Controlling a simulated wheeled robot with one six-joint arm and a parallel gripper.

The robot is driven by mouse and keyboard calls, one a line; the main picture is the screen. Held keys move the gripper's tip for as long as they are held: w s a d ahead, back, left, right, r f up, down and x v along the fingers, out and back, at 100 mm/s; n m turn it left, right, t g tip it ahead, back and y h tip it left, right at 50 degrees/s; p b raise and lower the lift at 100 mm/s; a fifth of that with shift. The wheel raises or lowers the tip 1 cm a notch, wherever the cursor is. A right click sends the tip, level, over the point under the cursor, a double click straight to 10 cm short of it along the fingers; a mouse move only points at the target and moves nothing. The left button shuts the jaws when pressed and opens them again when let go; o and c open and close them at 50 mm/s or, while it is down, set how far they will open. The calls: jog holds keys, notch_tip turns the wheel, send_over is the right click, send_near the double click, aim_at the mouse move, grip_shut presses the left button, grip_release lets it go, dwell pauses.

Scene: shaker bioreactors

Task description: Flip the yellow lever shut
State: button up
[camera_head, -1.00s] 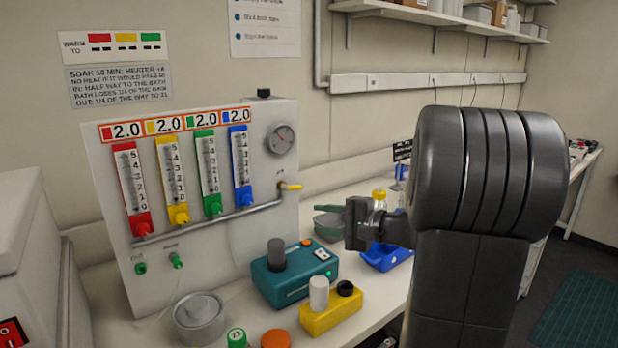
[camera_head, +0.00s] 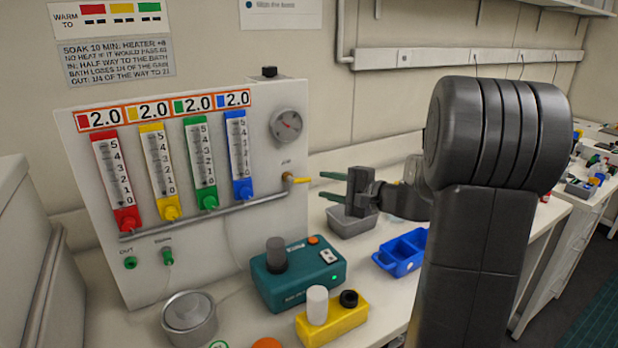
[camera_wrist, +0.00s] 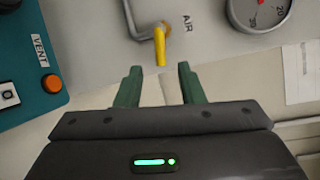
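The yellow lever (camera_head: 297,180) sticks out at the right edge of the grey panel (camera_head: 250,130), on the end of the metal pipe near the AIR label. In the wrist view the yellow lever (camera_wrist: 160,46) sits just beyond the fingertips, centred between them. My gripper (camera_head: 326,187) is open, with its two green fingers pointing left toward the lever. The gripper also shows in the wrist view (camera_wrist: 160,72), with nothing between its fingers. A small gap appears to lie between the fingertips and the lever.
A round gauge (camera_head: 286,126) is above the lever. A teal device (camera_head: 298,272) and a yellow block (camera_head: 332,322) with white and black knobs stand on the bench below. A grey tray (camera_head: 352,222) lies under my gripper, and a blue tray (camera_head: 402,252) lies to its right.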

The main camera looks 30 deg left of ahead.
aim_at(306, 181)
jog(key=a, duration=0.2)
jog(key=a+p, duration=0.1)
jog(key=a, duration=0.3)
jog(key=shift+w+a+f, duration=0.15)
jog(key=shift+a+f, duration=0.1)
jog(key=shift+f, duration=0.1)
grip_shut()
